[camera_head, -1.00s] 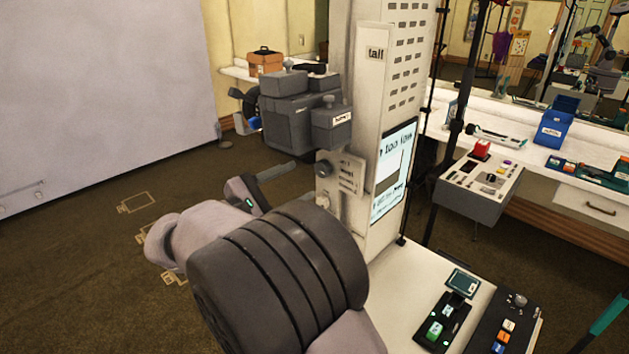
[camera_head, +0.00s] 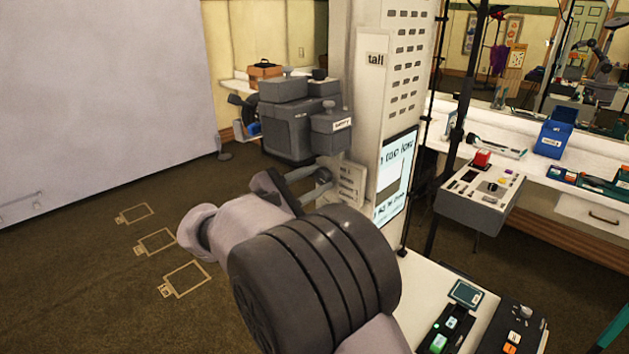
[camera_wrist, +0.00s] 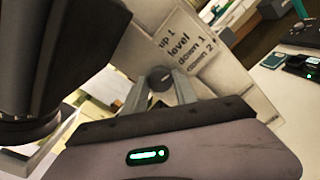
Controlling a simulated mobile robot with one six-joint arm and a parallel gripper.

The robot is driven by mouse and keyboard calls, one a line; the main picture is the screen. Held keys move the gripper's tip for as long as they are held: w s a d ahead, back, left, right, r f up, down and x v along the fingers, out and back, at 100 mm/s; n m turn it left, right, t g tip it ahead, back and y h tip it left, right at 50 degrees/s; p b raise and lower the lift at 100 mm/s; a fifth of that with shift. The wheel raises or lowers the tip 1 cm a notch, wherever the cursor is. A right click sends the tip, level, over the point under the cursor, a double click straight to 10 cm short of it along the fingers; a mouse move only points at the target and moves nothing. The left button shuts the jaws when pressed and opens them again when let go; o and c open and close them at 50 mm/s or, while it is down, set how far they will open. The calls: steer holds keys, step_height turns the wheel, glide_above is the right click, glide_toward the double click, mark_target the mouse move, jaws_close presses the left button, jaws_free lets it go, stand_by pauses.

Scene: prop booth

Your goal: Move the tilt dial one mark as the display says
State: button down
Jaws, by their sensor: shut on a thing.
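The tilt dial (camera_wrist: 160,77) is a small dark round knob on the pale side of the column. In the wrist view my gripper (camera_wrist: 160,84) is shut on it, one finger on each side. In the head view the dial (camera_head: 324,177) is partly hidden by my gripper (camera_head: 316,176). A label plate (camera_wrist: 187,48) beside the dial reads "up 1", "level", "down 1", "down 2"; it also shows in the head view (camera_head: 352,185). The display (camera_head: 396,178) on the column's front shows partly cut-off text that seems to read "too low". Which mark the dial points to is unclear.
A dark grey camera-like unit (camera_head: 290,128) sits just above and behind the dial, close to my gripper. A control box (camera_head: 480,200) with a red button stands right. A table (camera_head: 425,285) with control panels is in front. Open floor lies left.

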steer(key=r+n+p, duration=0.1)
steer(key=p, duration=0.4)
steer(key=n+p, duration=0.2)
steer(key=p, duration=0.1)
steer(key=shift+f, duration=0.1)
steer(key=shift+f+n+p, duration=0.3)
steer(key=shift+n+p, duration=0.1)
steer(key=shift+p, duration=0.4)
steer(key=shift+f, duration=0.15)
steer(key=c, duration=1)
jaws_free()
steer(key=shift+o, duration=0.2)
steer(key=p+v, duration=0.3)
steer(key=v, duration=1.4)
steer(key=shift+a, duration=0.2)
